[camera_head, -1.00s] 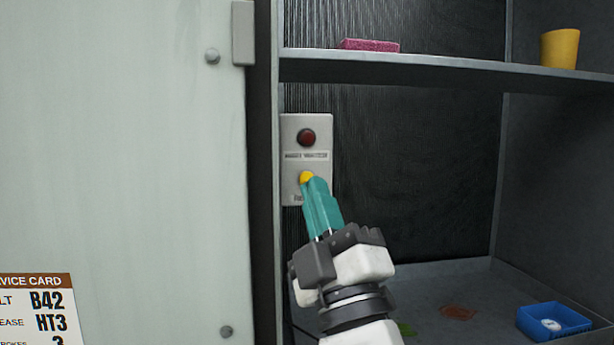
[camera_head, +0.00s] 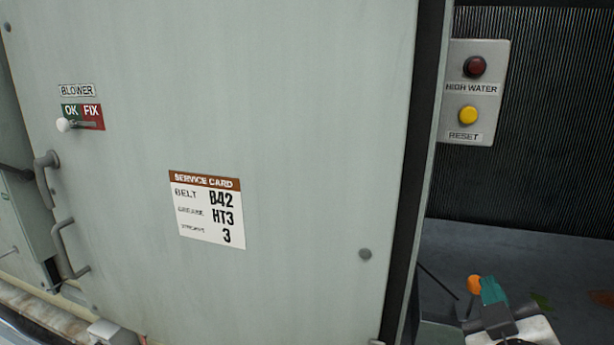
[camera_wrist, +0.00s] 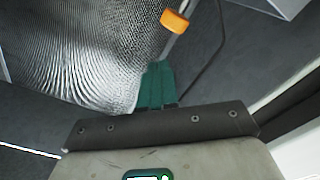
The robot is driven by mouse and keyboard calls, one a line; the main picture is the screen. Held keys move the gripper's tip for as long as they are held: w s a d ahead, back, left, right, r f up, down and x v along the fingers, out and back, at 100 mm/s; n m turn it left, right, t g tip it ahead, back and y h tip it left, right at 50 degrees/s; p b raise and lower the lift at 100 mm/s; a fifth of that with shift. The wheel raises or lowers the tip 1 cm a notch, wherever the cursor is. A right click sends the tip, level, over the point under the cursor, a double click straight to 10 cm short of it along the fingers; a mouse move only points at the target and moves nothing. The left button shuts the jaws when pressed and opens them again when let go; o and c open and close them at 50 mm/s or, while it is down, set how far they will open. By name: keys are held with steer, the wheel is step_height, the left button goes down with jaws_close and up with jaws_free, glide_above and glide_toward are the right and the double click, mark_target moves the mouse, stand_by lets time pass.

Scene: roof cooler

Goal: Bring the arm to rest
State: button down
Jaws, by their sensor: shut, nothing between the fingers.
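My gripper (camera_head: 493,290), with teal fingers, is low at the right of the head view, its fingers together and empty. It is below and apart from the reset panel (camera_head: 484,137). In the wrist view the teal fingers (camera_wrist: 156,86) show closed at the middle. The panel carries a dark red lamp (camera_head: 474,67) marked HIGH WATER and a yellow button (camera_head: 468,115) marked RESET. Most of my arm is outside the head view.
A thin rod with an orange top (camera_head: 474,285) stands beside my gripper and also shows in the wrist view (camera_wrist: 174,21). A pale door (camera_head: 310,120) with a service card (camera_head: 207,210), handles (camera_head: 45,180) and a blower slider (camera_head: 64,125) fills the left and middle.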

steer(key=s+d+f+m+g+y, duration=0.1)
steer(key=s+f+g, duration=0.35)
steer(key=f, duration=0.65)
steer(key=s+d+f+m+g+y, duration=0.15)
steer(key=s+f+g, duration=0.3)
steer(key=f, duration=0.65)
steer(key=s+a+f+m+g+y, duration=0.1)
steer(key=s+f+g, duration=0.2)
steer(key=s+f, duration=0.3)
steer(key=s+a+f+m+g+y, duration=0.1)
steer(key=s+f+g, duration=0.3)
steer(key=s, duration=1.1)
step_height(320, 180, down, 4)
steer(key=shift+s+a+r+y, duration=0.2)
steer(key=shift+a+y, duration=0.1)
steer(key=shift+y, duration=0.15)
steer(key=c, duration=1.8)
jaws_free()
steer(key=shift+w, duration=0.1)
